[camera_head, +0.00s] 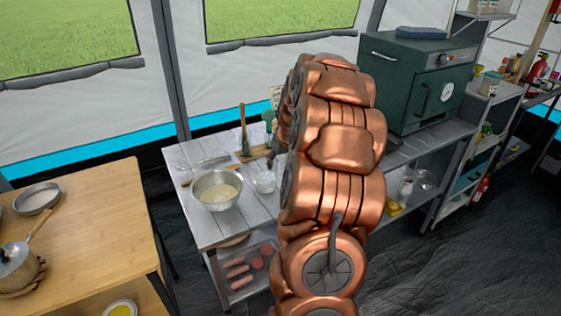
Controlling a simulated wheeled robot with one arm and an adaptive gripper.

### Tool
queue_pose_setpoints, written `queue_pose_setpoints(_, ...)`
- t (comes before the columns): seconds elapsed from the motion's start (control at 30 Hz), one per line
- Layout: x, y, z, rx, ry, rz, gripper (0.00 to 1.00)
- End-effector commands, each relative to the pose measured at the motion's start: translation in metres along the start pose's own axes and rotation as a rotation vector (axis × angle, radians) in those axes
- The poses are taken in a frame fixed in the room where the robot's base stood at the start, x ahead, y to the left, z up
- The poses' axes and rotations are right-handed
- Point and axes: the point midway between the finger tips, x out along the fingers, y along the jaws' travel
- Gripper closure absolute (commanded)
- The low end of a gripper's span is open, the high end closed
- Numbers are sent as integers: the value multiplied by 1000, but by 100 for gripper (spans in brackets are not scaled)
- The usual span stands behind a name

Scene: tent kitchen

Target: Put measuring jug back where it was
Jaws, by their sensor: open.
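A small clear vessel (264,182), which looks like the measuring jug, stands on the grey-white table (207,154) just right of a metal mixing bowl (217,190). The bowl holds a pale mixture. My copper-coloured arm covers the middle of the view and the right part of this table. Only a dark part of my gripper (272,157) shows at the arm's left edge, above and behind the clear vessel. It is open, and I see nothing held in it. Most of the gripper is hidden behind the arm.
A wooden spoon (243,128) and a green utensil (268,117) stand near the table's back. A wooden counter (95,205) with pans is at left. A green oven (418,80) stands at right. A lower shelf holds a tray with sausages (237,271).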

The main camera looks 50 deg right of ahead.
Motion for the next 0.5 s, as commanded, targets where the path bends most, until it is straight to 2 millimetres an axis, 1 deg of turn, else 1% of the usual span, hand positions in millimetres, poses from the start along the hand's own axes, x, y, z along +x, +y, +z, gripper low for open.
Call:
queue_pose_setpoints(0.17, -21, 0, 0, 1, 5, 1, 39)
queue_pose_setpoints(0.4, -68, 1, -2, 1, 9, 4, 39)
queue_pose_setpoints(0.5, -85, 0, -1, 0, 5, 2, 39)
